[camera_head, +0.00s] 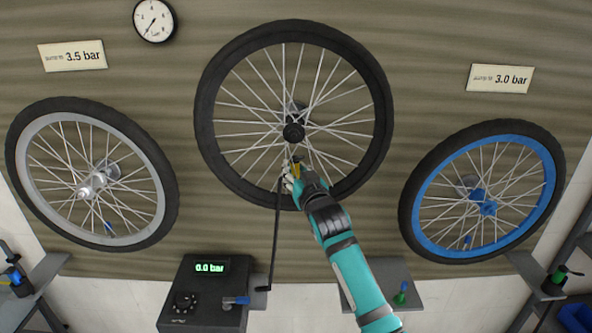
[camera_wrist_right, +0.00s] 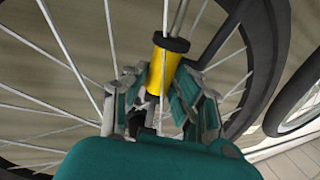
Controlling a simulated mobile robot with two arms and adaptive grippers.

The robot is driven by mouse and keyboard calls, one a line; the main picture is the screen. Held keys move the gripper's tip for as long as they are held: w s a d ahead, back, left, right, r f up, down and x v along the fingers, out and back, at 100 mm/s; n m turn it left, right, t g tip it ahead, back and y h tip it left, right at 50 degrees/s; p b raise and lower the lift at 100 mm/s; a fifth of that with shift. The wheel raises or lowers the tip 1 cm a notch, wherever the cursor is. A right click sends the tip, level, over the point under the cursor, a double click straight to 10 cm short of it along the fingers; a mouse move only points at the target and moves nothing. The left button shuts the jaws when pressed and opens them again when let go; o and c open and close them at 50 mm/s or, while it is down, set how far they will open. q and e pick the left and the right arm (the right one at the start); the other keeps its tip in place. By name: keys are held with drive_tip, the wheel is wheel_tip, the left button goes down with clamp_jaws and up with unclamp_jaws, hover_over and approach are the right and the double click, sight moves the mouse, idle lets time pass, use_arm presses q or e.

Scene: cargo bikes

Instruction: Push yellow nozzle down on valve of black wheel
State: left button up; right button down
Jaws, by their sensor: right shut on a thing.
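The black wheel (camera_head: 372,130) hangs in the middle of the wall, with a black rim and hub (camera_head: 293,131). My right gripper (camera_head: 294,174) is in front of its lower part, inside the rim. It is shut on the yellow nozzle (camera_wrist_right: 163,66), whose black collar points up in the right wrist view. In the head view the fingers hide most of the nozzle. Light spokes pass right by the collar. The valve is not clearly visible, and I cannot tell whether the nozzle touches it. My left gripper is not in view.
A black hose (camera_head: 275,235) runs from the nozzle to the pump box (camera_head: 204,290), which reads 0.0 bar. A grey-rimmed wheel (camera_head: 160,175) hangs left, a blue-rimmed wheel (camera_head: 408,205) right. Signs read 3.5 bar (camera_head: 73,56) and 3.0 bar (camera_head: 500,78). A gauge (camera_head: 154,20) is upper left.

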drive_tip(key=shift+f, duration=0.3)
idle(0.7)
drive_tip(key=c, duration=0.9)
unclamp_jaws()
drive_tip(key=shift+s+d+r+p, duration=0.1)
drive_tip(key=shift+s+d+p, duration=0.1)
drive_tip(key=shift+s+p, duration=0.45)
drive_tip(key=shift+p+v, duration=1.15)
drive_tip(key=shift+v, duration=0.75)
drive_tip(key=shift+p+v, duration=1.45)
drive_tip(key=shift+v, duration=1.05)
